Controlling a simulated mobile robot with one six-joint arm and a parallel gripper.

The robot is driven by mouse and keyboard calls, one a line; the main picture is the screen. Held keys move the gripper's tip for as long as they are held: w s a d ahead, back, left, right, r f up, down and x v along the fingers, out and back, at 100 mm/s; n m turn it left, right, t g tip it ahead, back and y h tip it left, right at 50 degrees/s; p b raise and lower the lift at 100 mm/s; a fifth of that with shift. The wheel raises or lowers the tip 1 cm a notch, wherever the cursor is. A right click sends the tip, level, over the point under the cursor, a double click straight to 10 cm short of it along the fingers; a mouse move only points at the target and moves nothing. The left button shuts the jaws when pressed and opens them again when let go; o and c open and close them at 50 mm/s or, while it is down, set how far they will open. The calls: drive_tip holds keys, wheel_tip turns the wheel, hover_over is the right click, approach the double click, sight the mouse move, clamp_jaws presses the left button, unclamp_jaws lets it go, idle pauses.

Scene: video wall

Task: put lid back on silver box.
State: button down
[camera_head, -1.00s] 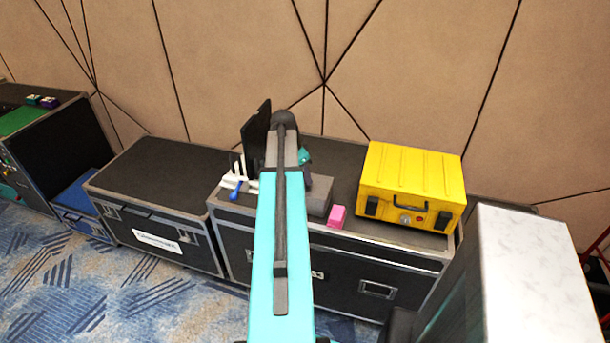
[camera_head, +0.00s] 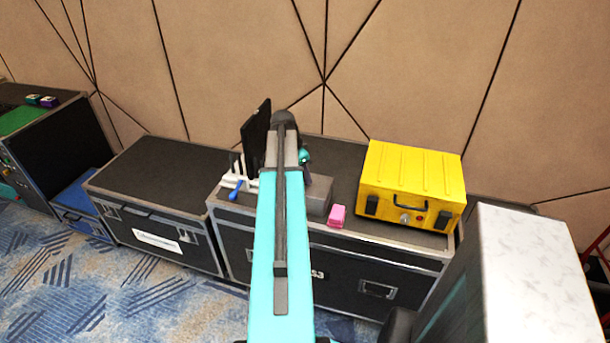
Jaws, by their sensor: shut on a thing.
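A dark flat panel (camera_head: 255,134), which looks like the lid, stands steeply tilted beside the end of my arm, above the middle case. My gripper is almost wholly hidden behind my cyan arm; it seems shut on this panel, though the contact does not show. A grey box (camera_head: 319,196), likely the silver box, sits on the case top just right of my arm. My arm covers its left part, and I cannot see into it. The panel is apart from the visible part of the box.
The black case (camera_head: 390,245) also carries a yellow toolbox (camera_head: 412,187), a pink block (camera_head: 337,216) and a white item with a blue-handled tool (camera_head: 236,191) at left. Another black case (camera_head: 150,185) has a clear top. A patterned wall rises behind.

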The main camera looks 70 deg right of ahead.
idle(0.4)
drive_tip(key=c, duration=1)
unclamp_jaws()
drive_tip(key=shift+r, duration=0.1)
drive_tip(key=shift+r+p, duration=1.9)
drive_tip(key=shift+r, duration=1.5)
drive_tip(key=shift+c, duration=0.4)
clamp_jaws()
drive_tip(key=shift+f+b, duration=1.4)
drive_tip(key=shift+f, duration=1.2)
